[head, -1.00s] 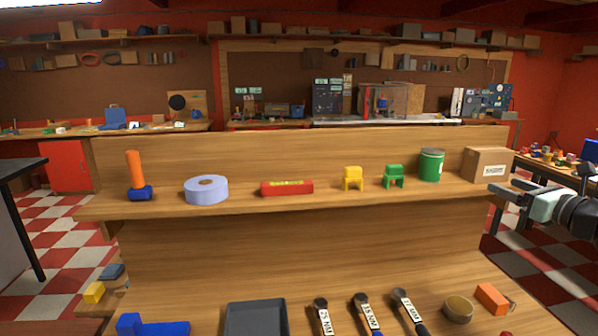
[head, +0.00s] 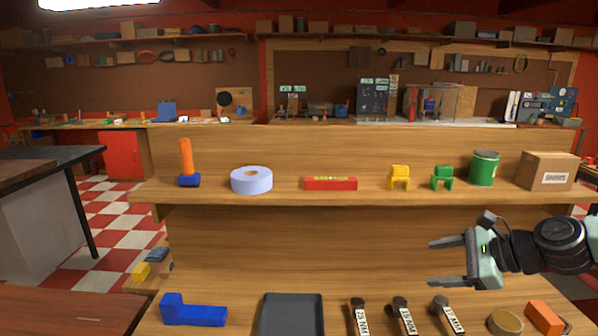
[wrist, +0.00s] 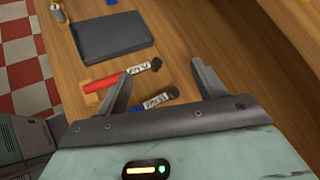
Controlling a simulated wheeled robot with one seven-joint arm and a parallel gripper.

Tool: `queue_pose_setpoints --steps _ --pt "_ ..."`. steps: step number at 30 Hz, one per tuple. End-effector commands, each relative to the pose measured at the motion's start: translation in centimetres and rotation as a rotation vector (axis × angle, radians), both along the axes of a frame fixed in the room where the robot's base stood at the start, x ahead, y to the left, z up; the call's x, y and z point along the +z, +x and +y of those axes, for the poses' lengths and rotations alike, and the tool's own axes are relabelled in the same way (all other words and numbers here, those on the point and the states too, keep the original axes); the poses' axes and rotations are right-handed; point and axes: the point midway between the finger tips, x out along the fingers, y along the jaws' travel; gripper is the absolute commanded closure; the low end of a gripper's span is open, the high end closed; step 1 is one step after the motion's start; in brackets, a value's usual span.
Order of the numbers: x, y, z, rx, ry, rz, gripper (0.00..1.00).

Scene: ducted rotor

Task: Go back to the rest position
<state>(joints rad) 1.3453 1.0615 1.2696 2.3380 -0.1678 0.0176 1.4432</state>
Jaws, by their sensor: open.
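My gripper (head: 447,263) is at the right in the head view, in front of the wooden shelf unit, with its two fingers pointing left. The fingers are spread apart with nothing between them. It is above the lower board and below the upper shelf's level. In the wrist view my gripper (wrist: 160,90) also shows its fingers apart, with labelled tools (wrist: 155,100) lying on the wood beyond them. No contact with any object shows.
The upper shelf (head: 340,198) holds a purple tape roll (head: 251,181), a red level (head: 331,183), a green can (head: 484,168) and a cardboard box (head: 546,170). The lower board holds a dark tray (head: 291,315), a blue block (head: 194,312), a bowl (head: 506,323) and an orange block (head: 544,318).

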Motion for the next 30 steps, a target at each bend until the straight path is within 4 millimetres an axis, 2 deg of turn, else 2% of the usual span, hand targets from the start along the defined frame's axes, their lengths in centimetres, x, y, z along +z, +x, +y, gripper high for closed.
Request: queue_pose_setpoints --steps 1,6,13,20,30 --pt "-1.5 -1.3 2.7 0.119 -0.085 0.010 0.31" --pt "-5.0 -5.8 8.2 0.482 -0.328 0.009 0.31" --pt "-7.1 -11.8 12.1 0.948 -0.611 -0.054 0.31" --pt "-6.4 -16.7 14.2 1.374 -0.837 -0.179 0.31" --pt "-2.3 -23.1 16.6 1.905 -1.049 -0.475 0.31"
